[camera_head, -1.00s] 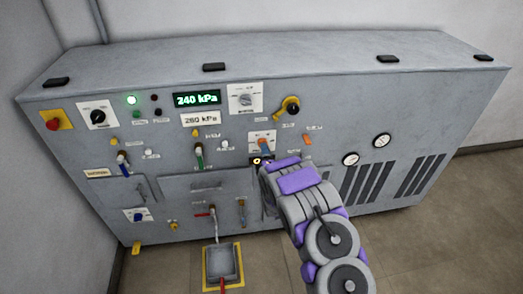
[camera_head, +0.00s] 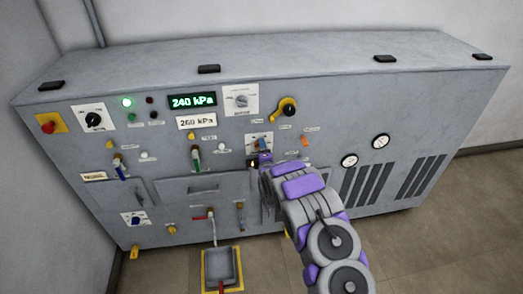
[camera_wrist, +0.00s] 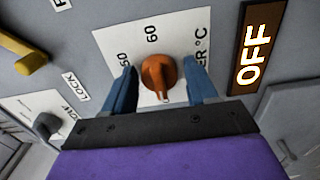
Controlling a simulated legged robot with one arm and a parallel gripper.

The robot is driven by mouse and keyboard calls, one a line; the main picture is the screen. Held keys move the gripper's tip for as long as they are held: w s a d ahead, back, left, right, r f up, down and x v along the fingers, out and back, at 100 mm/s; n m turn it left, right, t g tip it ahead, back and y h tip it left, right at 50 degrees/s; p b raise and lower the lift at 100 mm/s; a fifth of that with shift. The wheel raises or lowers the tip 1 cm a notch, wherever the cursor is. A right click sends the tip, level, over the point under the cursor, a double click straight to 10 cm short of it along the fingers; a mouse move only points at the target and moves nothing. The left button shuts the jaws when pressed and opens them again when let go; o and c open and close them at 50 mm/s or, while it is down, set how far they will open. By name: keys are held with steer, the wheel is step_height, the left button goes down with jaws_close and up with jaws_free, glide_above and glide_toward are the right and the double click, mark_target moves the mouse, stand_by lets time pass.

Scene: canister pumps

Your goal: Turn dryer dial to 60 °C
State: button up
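The dryer dial is an orange knob (camera_wrist: 158,75) on a white plate (camera_wrist: 112,45) with black marks. In the wrist view "60" stands just above the knob, another number ending in 0 to its left, and "ER °C" to its right. The knob's narrow ridge faces the bottom of that picture; which mark it indicates is unclear. My gripper (camera_wrist: 162,88) is open, its two blue fingers on either side of the knob with gaps visible. In the head view my gripper (camera_head: 264,157) is at the dial's plate (camera_head: 256,138) and hides most of the knob.
A lit "OFF" sign (camera_wrist: 254,48) is close to the right finger in the wrist view. A yellow handle (camera_wrist: 30,62) and a dark knob (camera_wrist: 47,124) are at left.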

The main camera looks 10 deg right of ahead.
steer(key=shift+a, duration=0.35)
steer(key=c, duration=0.8)
steer(key=shift+o, duration=0.2)
